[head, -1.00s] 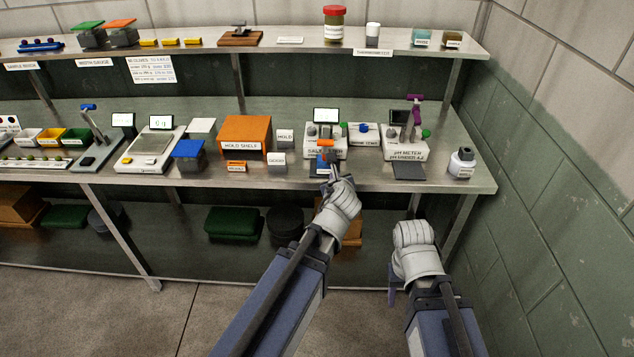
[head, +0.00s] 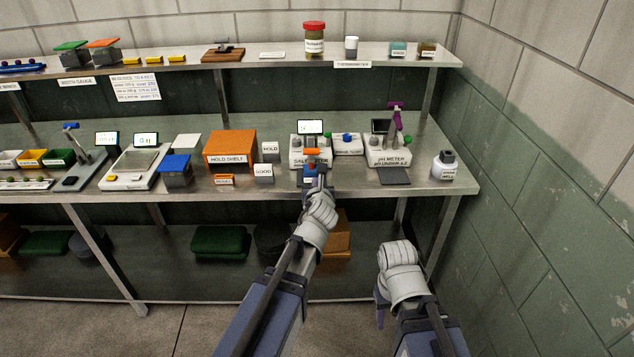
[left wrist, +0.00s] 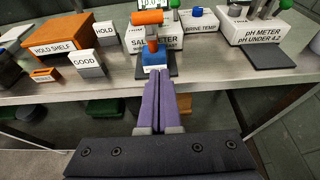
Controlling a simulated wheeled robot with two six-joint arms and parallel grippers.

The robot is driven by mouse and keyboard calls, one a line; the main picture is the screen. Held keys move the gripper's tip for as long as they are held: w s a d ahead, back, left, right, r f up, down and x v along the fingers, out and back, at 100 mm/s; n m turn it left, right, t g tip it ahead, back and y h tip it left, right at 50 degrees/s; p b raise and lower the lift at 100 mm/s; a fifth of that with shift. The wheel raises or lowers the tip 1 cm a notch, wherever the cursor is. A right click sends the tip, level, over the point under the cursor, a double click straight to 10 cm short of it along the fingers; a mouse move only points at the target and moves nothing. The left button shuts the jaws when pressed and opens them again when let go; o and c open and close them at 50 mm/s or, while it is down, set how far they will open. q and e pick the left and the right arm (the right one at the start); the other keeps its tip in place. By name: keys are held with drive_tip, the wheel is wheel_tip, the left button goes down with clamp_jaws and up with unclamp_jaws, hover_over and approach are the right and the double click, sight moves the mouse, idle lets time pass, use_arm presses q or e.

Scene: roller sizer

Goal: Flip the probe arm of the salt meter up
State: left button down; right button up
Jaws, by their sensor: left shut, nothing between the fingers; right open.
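The salt meter (head: 298,159) is a white box with a lit screen on the bench, right of centre; it shows in the left wrist view (left wrist: 139,42). Its orange probe arm (head: 311,152) is lowered at the front, with a horizontal orange end (left wrist: 147,17) and an orange stem (left wrist: 152,45) reaching down to a blue block (left wrist: 154,58) on a dark pad. My left gripper (head: 321,172) is shut and empty, its purple fingertips (left wrist: 158,73) just in front of the blue block. Contact cannot be told. My right gripper (head: 380,312) is open, low before the bench, its fingers partly hidden.
The brine temp unit (head: 348,145) and pH meter (head: 389,157) with a purple arm stand to the right. The GOOD block (head: 264,174), HOLD block (head: 270,151) and orange hold shelf (head: 231,147) stand to the left. A shelf (head: 280,56) runs above.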

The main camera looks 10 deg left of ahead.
sight(311, 152)
use_arm(q)
drive_tip(key=w+a+p, duration=0.1)
drive_tip(key=w+a, duration=0.1)
drive_tip(key=w, duration=0.6)
drive_tip(key=shift+w+a+r+p, duration=0.2)
drive_tip(key=shift+w+r+p, duration=0.1)
drive_tip(key=shift+r, duration=0.15)
